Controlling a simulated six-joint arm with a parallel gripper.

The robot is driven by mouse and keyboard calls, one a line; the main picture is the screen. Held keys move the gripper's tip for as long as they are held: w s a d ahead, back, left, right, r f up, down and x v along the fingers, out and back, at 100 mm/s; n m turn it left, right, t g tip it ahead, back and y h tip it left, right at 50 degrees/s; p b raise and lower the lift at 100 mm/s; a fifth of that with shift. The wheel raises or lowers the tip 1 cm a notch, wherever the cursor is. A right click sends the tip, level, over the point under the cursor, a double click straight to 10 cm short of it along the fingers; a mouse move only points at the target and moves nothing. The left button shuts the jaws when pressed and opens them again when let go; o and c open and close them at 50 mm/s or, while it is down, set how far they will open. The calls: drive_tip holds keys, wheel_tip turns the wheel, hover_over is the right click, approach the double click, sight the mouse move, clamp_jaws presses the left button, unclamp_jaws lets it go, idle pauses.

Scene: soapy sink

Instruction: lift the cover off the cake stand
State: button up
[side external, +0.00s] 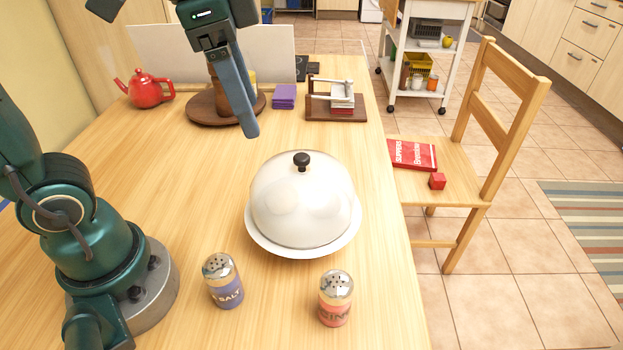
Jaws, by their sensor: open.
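The cake stand (258,243) is on the wooden table, with only its pale rim showing. Its shiny domed cover (305,207) sits on it and has a black knob (302,161) on top. What is under the cover is hidden. My gripper (249,133) is open, above the table, up and to the left of the knob and apart from the cover. In this view one finger largely hides the other.
A salt shaker (223,280) and a red-labelled shaker (336,298) stand in front of the cover. Behind are a red teapot (148,89), purple napkins (284,97) and a napkin holder (338,103). A chair (463,166) stands right of the table (190,190).

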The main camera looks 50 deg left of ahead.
sight(302, 156)
drive_tip(key=w+d+f, duration=0.1)
drive_tip(key=w, duration=0.1)
drive_tip(key=w+m+g, duration=0.1)
drive_tip(key=w, duration=0.1)
drive_tip(key=w+d+f+m+g, duration=0.1)
drive_tip(key=shift+w+d+f, duration=0.35)
drive_tip(key=shift+w, duration=0.05)
drive_tip(key=shift+d+f+g, duration=0.1)
drive_tip(key=shift+f+g, duration=0.2)
drive_tip(key=shift+f, duration=2.6)
clamp_jaws()
